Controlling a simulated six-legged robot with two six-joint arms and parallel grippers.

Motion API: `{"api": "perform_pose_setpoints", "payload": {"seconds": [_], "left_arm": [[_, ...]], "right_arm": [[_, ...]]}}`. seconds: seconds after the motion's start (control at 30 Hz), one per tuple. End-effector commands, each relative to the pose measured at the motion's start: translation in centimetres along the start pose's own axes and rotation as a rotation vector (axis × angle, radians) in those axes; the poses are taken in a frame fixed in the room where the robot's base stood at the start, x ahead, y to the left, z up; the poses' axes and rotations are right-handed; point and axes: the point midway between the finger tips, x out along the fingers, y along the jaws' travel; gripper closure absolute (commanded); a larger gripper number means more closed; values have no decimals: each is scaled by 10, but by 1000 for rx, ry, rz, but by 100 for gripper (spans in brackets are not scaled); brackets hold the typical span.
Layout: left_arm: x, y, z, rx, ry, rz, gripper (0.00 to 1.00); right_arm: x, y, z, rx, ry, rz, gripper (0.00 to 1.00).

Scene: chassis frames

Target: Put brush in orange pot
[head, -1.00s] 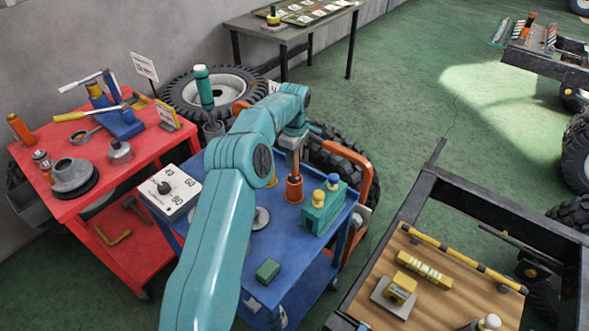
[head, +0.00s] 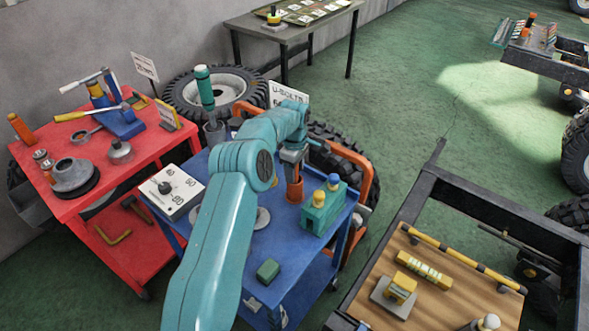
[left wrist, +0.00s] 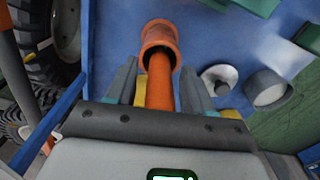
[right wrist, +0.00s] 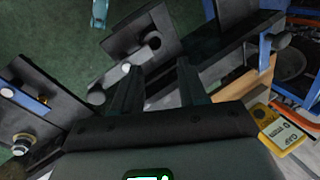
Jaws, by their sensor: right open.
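The orange pot (head: 294,189) stands on the blue cart (head: 243,266). It also shows in the left wrist view (left wrist: 158,36), with its mouth towards me. The brush shows there as an orange handle (left wrist: 160,90) running from the pot's mouth up between my left fingers. Its lower end is hidden inside the pot. My left gripper (head: 291,164) is just above the pot, and its fingers (left wrist: 159,78) are closed about the handle. My right gripper (right wrist: 157,75) is open and empty, away from the pot, with dark frame parts beneath it.
A green block with two knobbed bottles (head: 323,208) stands just right of the pot. A green box (head: 268,270) and a white dial box (head: 170,192) are also on the cart. The red cart (head: 70,207) stands left. A wooden-topped chassis frame (head: 385,311) is at the right.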

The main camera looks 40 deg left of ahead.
Motion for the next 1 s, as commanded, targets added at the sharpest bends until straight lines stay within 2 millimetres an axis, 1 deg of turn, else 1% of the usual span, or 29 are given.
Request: {"api": "perform_pose_setpoints", "payload": {"seconds": [0.13,0.2,0.27,0.4,0.53,0.7,0.8,1.0], "left_arm": [[-6,0,0,0,0,1,48],[-11,1,0,0,1,3,48],[-21,1,0,0,1,5,48],[-54,1,0,-1,1,7,48],[-86,1,0,0,1,5,48],[-115,1,0,-1,0,3,48],[-122,0,0,0,0,2,48],[-125,0,0,0,0,0,48]], "right_arm": [[-5,-2,0,0,0,0,57],[0,0,0,0,0,0,57],[4,1,0,0,0,0,57],[10,4,0,0,0,0,57],[10,4,0,0,0,0,57],[5,2,0,0,0,0,57],[4,1,0,0,0,0,57],[4,2,0,0,0,0,57]]}}
